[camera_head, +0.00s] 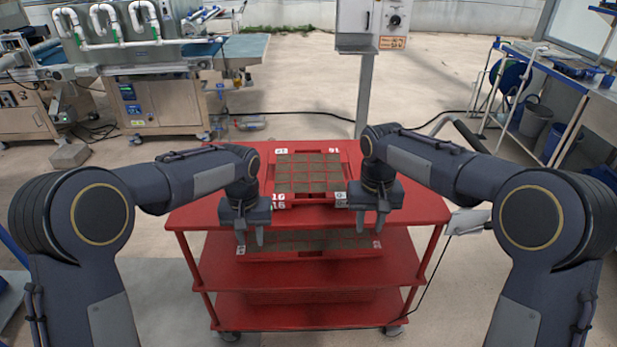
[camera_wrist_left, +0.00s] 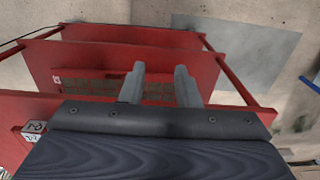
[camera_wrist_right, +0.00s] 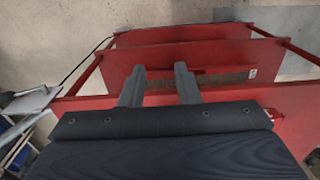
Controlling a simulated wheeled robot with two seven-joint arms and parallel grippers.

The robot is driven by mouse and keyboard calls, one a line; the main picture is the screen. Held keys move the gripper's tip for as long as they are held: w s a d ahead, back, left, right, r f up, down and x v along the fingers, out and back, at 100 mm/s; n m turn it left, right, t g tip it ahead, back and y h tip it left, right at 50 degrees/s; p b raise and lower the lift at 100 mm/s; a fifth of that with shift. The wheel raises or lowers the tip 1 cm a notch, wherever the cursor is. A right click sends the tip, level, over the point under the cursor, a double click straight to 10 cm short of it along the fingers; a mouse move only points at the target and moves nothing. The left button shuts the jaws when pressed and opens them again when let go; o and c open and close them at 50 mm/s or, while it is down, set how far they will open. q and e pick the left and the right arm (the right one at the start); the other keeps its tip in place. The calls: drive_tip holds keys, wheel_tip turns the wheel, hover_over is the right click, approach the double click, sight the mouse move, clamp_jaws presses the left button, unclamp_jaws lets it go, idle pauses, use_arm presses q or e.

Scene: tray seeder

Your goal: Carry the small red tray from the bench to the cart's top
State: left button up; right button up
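The small red tray (camera_head: 310,200), with a grid of soil-filled cells and white tags, lies flat on the top of the red cart (camera_head: 420,206). My left gripper (camera_head: 250,238) is at the tray's front left, beyond the cart top's front edge, fingers pointing down. My right gripper (camera_head: 370,220) is at the tray's front right in the same pose. Both are apart from the tray, as far as I can tell. In the left wrist view the fingers (camera_wrist_left: 160,80) are spread with nothing between them; likewise in the right wrist view (camera_wrist_right: 158,80).
Another red tray with soil cells (camera_head: 310,256) lies on the cart's middle shelf. A control box on a post (camera_head: 366,90) stands behind the cart. A machine with a blue-topped bench (camera_head: 248,50) is at the back left. A metal table (camera_head: 590,95) is at the right.

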wheel_tip(320, 180, up, 8)
drive_tip(key=shift+w, duration=0.2)
